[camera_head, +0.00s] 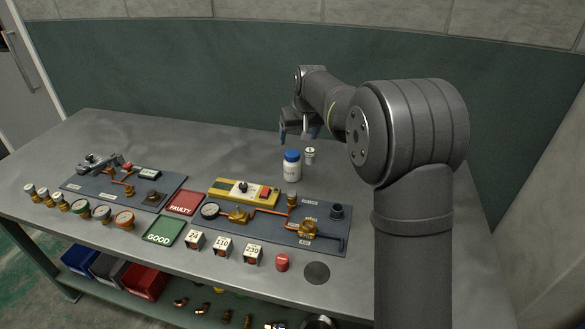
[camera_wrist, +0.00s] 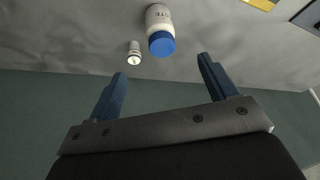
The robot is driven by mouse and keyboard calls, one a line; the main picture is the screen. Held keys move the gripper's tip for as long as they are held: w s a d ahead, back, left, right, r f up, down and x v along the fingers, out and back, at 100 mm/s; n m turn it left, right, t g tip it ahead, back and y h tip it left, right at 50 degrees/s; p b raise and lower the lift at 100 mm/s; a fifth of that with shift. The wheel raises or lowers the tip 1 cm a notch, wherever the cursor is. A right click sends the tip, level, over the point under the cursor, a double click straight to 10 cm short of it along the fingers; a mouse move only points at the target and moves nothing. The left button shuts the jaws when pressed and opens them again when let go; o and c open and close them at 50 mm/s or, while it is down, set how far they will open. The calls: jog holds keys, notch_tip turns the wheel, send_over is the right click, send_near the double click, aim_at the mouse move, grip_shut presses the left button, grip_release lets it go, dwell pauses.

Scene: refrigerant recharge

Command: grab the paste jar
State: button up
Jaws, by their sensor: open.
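The paste jar (camera_head: 291,167) is a white jar with a blue lid, standing upright on the grey table behind the yellow unit. In the wrist view the jar (camera_wrist: 159,28) shows at the top, lid toward me, with part of its label readable. My gripper (camera_head: 298,136) is above the table, just behind and above the jar, and apart from it. In the wrist view my gripper (camera_wrist: 162,75) has its two blue fingers spread wide with nothing between them. The jar lies beyond the fingertips, roughly midway between them.
A small metallic cylinder (camera_head: 310,155) stands close to the right of the jar, and it also shows in the wrist view (camera_wrist: 134,53). The yellow unit (camera_head: 243,192) and a dark panel (camera_head: 270,233) with copper fittings lie in front. The table behind and left of the jar is clear.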

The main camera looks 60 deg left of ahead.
aim_at(294, 157)
jog(key=x, duration=1.1)
jog(key=shift+s+a+f, duration=0.1)
jog(key=shift+a+f, duration=0.05)
jog(key=shift+f, duration=0.2)
jog(key=shift+x, duration=2.75)
jog(key=shift+a+r, duration=0.15)
jog(key=c, duration=1.2)
